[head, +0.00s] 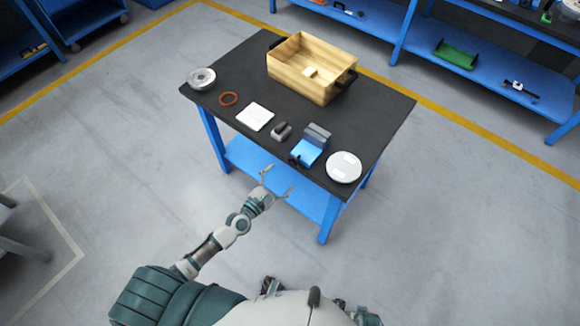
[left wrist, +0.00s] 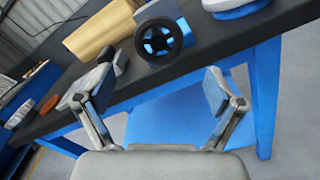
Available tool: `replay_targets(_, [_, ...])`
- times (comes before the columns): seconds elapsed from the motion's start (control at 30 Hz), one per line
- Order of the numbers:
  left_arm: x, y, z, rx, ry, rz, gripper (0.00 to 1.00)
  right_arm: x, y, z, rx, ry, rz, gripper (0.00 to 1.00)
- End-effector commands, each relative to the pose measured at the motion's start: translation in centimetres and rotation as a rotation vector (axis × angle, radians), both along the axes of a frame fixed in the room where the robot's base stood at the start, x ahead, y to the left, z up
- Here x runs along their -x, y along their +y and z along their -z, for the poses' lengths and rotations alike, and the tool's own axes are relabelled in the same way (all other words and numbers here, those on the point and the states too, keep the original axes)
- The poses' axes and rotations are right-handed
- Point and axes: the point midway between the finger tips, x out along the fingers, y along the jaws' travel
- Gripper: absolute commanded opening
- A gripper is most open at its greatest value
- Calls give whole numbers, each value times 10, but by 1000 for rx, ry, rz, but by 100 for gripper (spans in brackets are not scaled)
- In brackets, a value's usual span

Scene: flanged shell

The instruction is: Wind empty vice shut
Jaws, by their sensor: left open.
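The vice (head: 307,152) is blue with grey jaws and stands near the front edge of the dark-topped table. Its black handwheel (head: 294,160) faces the front; in the left wrist view the handwheel (left wrist: 158,40) is a black ring with blue showing between its spokes. I cannot tell how wide the jaw gap is. My left gripper (head: 277,181) is open and empty, in front of the table edge and apart from the handwheel. In the left wrist view its fingers (left wrist: 158,88) are spread wide, with the handwheel beyond and above them. My right gripper is not in view.
The table (head: 390,115) also holds a wooden box (head: 295,78), a silver flanged disc (head: 201,78), an orange ring (head: 228,99), a white square (head: 256,117), a small grey part (head: 281,130) and a pale round plate (head: 344,168) right of the vice. Floor in front is clear.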

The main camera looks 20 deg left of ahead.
Motion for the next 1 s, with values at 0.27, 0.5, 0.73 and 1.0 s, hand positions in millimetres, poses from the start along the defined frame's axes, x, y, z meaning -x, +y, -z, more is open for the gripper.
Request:
replay_targets(0.27, [36,13,2,-1,3,1,93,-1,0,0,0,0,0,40])
replay_targets(0.5, [40,14,1,1,2,1,93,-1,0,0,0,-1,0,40])
replay_targets(0.73, [40,14,1,1,2,0,93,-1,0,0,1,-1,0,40])
replay_targets(1.0, [43,10,17,-116,-1,21,93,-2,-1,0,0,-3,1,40])
